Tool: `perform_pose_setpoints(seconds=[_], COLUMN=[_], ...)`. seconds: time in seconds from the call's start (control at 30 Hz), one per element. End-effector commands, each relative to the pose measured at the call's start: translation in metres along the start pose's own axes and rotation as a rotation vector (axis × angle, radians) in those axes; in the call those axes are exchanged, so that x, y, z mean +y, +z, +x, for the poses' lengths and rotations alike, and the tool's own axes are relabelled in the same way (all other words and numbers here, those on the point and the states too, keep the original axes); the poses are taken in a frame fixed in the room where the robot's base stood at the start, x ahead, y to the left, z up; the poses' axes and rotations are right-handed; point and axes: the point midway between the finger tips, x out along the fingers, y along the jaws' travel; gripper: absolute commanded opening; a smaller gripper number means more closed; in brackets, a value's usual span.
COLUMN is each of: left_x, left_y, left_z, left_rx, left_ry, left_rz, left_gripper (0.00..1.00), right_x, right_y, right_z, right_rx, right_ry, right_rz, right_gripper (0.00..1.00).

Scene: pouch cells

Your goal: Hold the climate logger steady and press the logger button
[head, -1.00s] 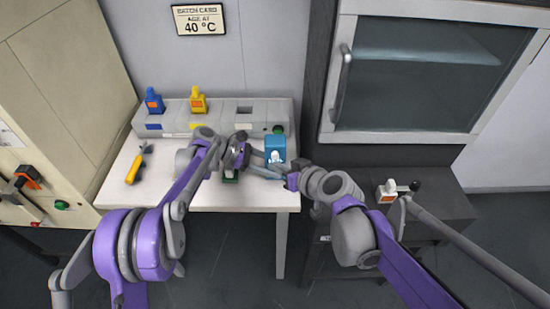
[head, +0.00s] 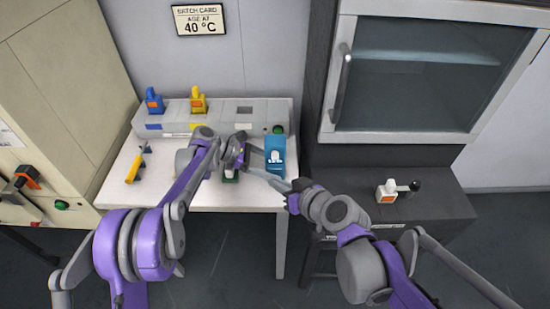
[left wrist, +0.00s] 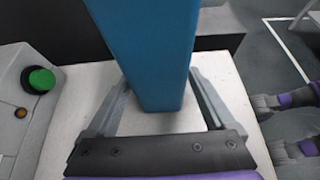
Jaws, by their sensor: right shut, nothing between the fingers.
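The climate logger (head: 276,146) is a blue upright block with a white mark on its face, near the table's right edge. In the left wrist view the blue block (left wrist: 155,50) stands between the two fingers of my left gripper (head: 260,153). The fingers appear to touch its sides. No button on the logger can be made out clearly. My right gripper (head: 272,179) is shut and empty, its tips just in front of the logger's lower end; contact cannot be told.
A yellow-handled tool (head: 134,168) lies left. A dark cabinet (head: 430,215) stands right.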

Motion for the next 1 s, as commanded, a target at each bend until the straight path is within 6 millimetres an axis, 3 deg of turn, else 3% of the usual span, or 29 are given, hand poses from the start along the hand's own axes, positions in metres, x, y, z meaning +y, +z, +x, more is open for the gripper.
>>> perform_pose_setpoints(seconds=[0.43, 0.8, 1.0], left_x=[0.000, 0.000, 0.000], left_y=[0.000, 0.000, 0.000], left_z=[-0.008, -0.082, -0.111], left_rx=[0.000, 0.000, 0.001], left_ry=[0.001, 0.002, 0.002], left_rz=[0.000, -0.002, -0.001], left_gripper=[0.97, 0.97, 0.97], right_x=[0.000, 0.000, 0.000], right_y=[0.000, 0.000, 0.000], right_z=[0.000, 0.000, 0.000], right_rx=[0.000, 0.000, 0.000], right_ry=[0.000, 0.000, 0.000], right_rz=[0.000, 0.000, 0.000], right_gripper=[0.00, 0.00, 0.00])
